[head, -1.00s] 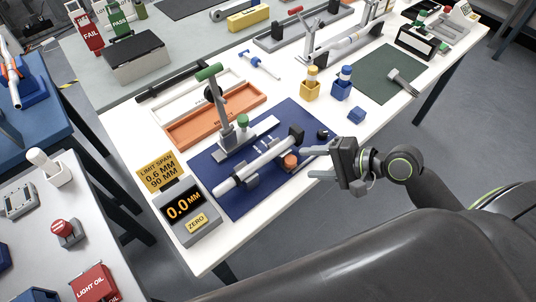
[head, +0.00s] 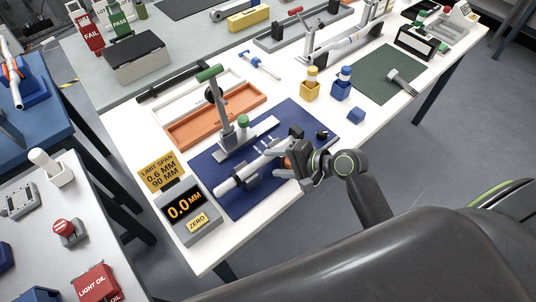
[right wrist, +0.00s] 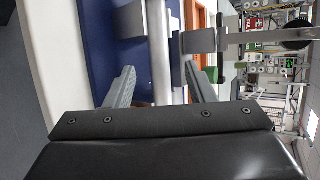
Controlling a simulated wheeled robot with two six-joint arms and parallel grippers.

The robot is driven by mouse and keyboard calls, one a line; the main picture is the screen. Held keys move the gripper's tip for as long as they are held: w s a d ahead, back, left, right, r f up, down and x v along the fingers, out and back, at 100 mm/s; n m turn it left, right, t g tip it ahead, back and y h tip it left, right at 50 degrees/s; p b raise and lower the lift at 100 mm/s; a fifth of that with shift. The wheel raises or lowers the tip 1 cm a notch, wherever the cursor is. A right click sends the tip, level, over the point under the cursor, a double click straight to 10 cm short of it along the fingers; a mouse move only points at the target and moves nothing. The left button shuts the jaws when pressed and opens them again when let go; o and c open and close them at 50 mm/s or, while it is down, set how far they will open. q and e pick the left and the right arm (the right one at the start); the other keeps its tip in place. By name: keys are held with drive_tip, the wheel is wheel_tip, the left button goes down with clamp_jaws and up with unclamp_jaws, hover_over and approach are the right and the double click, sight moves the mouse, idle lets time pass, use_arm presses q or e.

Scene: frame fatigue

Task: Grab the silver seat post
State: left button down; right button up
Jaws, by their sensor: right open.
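The silver seat post (head: 236,178) lies along a fixture on the blue mat (head: 238,205), resting in dark grey supports. My right gripper (head: 276,162) is open at the post's right-hand part and partly covers it. In the right wrist view the post (right wrist: 161,70) runs between the two spread fingers (right wrist: 159,84), with a gap on each side. I cannot tell how deep it sits between them. My left gripper is not in view.
A lever with a green handle (head: 209,73) stands just behind the post. A gauge display (head: 184,206) reading 0.0 mm stands at the left. Orange and white trays lie behind. Yellow and blue holders stand to the right of the mat.

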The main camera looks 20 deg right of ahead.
sight(264, 162)
drive_tip(key=shift+p+x, duration=0.3)
drive_tip(key=shift+x, duration=2)
drive_tip(key=shift+d, duration=0.15)
clamp_jaws()
